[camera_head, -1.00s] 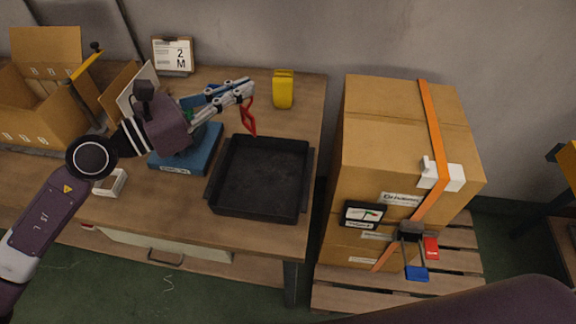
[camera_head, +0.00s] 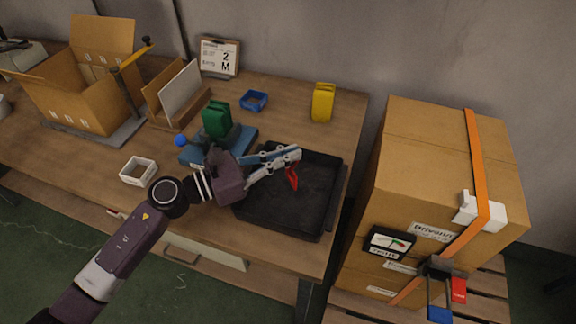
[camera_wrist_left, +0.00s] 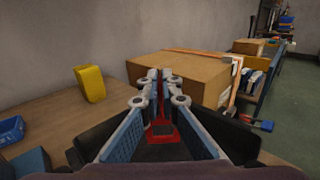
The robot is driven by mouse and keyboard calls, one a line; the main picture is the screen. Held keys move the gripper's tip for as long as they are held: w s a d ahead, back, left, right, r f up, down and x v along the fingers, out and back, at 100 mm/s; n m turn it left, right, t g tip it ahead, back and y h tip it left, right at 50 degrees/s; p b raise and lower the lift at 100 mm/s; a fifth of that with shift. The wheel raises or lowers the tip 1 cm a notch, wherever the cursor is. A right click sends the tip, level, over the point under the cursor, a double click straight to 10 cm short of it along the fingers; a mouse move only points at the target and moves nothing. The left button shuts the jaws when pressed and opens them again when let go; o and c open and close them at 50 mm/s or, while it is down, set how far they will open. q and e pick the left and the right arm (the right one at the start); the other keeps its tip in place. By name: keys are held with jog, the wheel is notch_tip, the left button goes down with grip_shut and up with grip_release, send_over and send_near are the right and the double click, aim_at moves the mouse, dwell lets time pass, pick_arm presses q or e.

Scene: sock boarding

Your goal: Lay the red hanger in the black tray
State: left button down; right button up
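The red hanger (camera_head: 292,179) hangs from the fingertips of my left gripper (camera_head: 287,158), over the black tray (camera_head: 322,157). In the left wrist view the red hanger (camera_wrist_left: 162,124) shows between the two blue-padded fingers (camera_wrist_left: 157,85), which are closed on it. The black tray (camera_wrist_left: 233,139) lies beneath and around the fingers there. The hanger is tilted, and I cannot tell whether its lower end touches the tray floor. Otherwise the tray looks empty in the head view. My right gripper is not in view.
Left of the tray are a blue base with a green piece (camera_head: 216,119), a blue bin (camera_head: 254,100) and a white box (camera_head: 138,171). A yellow object (camera_head: 323,102) stands behind the tray. Large strapped cartons (camera_head: 440,165) stand right of the table.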

pick_arm(q)
notch_tip(320, 180, down, 4)
jog(key=shift+f+b, duration=0.1)
jog(key=shift+b, duration=0.25)
jog(key=c, duration=2.2)
grip_release()
jog(key=shift+o, duration=0.2)
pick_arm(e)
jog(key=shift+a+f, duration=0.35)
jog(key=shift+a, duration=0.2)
pick_arm(q)
jog(key=shift+r, duration=0.2)
jog(key=b, duration=0.3)
send_near(294, 165)
jog(key=v, duration=0.4)
jog(key=shift+w+d+r, duration=0.15)
jog(key=shift+d+r, duration=0.05)
jog(key=shift+r, duration=0.05)
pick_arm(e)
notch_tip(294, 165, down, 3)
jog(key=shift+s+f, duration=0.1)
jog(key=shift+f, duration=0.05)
